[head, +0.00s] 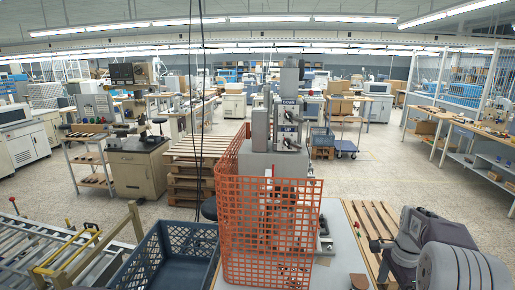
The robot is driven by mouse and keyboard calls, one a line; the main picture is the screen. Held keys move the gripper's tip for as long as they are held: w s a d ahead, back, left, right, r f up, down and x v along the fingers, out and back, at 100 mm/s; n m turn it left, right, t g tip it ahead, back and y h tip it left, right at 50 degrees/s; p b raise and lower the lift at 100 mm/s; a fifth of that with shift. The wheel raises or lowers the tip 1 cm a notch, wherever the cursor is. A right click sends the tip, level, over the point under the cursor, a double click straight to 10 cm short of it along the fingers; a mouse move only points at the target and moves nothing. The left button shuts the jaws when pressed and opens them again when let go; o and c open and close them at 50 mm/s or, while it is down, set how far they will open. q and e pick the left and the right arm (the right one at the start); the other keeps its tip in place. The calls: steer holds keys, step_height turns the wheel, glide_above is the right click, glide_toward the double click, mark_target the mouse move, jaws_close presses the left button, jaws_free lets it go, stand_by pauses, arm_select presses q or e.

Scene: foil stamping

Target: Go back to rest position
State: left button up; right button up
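The foil stamping press (290,150) stands upright in the middle of the head view, a grey machine with a column and labelled housings. An orange mesh guard (240,225) wraps around its front and left side and hides much of its lower part. A grey jointed arm, which looks like my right arm, comes in from the lower right corner. Its grey end, my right gripper (405,232), is to the right of the press and clear of the guard. My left gripper is not in view.
A blue plastic crate (166,262) is left of the guard, beside a roller conveyor (35,245) with a yellow frame. A wooden pallet (373,222) lies right of the press table. Stacked pallets (190,172) and a beige cabinet (138,170) stand behind. Open floor lies further back.

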steer(key=shift+n, duration=0.9)
steer(key=a, duration=0.2)
steer(key=a+b, duration=0.1)
steer(key=a, duration=0.1)
steer(key=w+a+b, duration=0.1)
steer(key=a, duration=0.1)
steer(key=shift+a+r, duration=0.2)
steer(key=shift+r, duration=0.05)
steer(key=s+a+f+n+b, duration=0.2)
steer(key=s+a+f+n, duration=0.4)
steer(key=s+n, duration=0.2)
steer(key=s+a+f+n+t+b, duration=0.1)
steer(key=s+a+f+n, duration=0.5)
steer(key=s+a+n, duration=0.1)
steer(key=shift+s+n+b, duration=0.4)
steer(key=shift+s+n, duration=0.2)
steer(key=shift+s, duration=0.05)
steer(key=shift+a+f, duration=0.1)
